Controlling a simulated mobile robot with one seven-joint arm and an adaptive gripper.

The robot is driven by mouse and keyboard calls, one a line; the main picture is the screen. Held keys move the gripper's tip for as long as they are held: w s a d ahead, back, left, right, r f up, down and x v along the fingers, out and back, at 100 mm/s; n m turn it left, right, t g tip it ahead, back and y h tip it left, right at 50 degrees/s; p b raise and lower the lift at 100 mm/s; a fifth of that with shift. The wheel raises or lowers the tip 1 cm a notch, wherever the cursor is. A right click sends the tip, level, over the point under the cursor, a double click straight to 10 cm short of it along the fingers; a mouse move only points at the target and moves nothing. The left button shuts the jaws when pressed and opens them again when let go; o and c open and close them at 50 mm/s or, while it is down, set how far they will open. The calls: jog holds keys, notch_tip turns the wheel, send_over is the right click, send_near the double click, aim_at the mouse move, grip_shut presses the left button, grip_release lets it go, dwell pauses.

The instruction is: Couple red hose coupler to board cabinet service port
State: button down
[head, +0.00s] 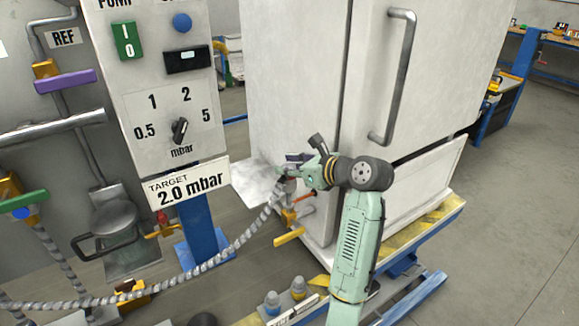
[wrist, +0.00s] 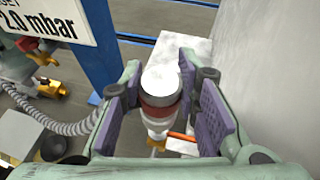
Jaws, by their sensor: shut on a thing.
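My gripper (head: 293,166) is at the lower left side of the white cabinet (head: 290,70). It is shut on the red hose coupler (wrist: 160,102), which shows in the wrist view as a pale metal cylinder with a dull red band between the purple pads. In the head view the coupler is mostly hidden by the gripper. The grey ribbed hose (head: 240,238) runs from there down to the left. A brass fitting with an orange-red lever (head: 303,197) sits just below the gripper, low at the cabinet. I cannot tell if it is the service port or whether the coupler touches it.
A pump panel (head: 150,90) on a blue post stands left, with a "TARGET 2.0 mbar" sign (head: 187,184). A yellow bar (head: 289,237) sticks out below the fitting. The cabinet stands on a blue and yellow base (head: 425,225). Open floor lies to the right.

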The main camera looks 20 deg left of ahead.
aim_at(294, 183)
jog(key=shift+f, duration=2.6)
jog(key=c, duration=1.2)
grip_release()
jog(key=shift+o, duration=0.2)
jog(key=shift+d, duration=0.1)
jog(key=v, duration=1.1)
jog(key=shift+s+d+r, duration=0.2)
jog(key=shift+d+r, duration=0.05)
jog(key=shift+d, duration=0.05)
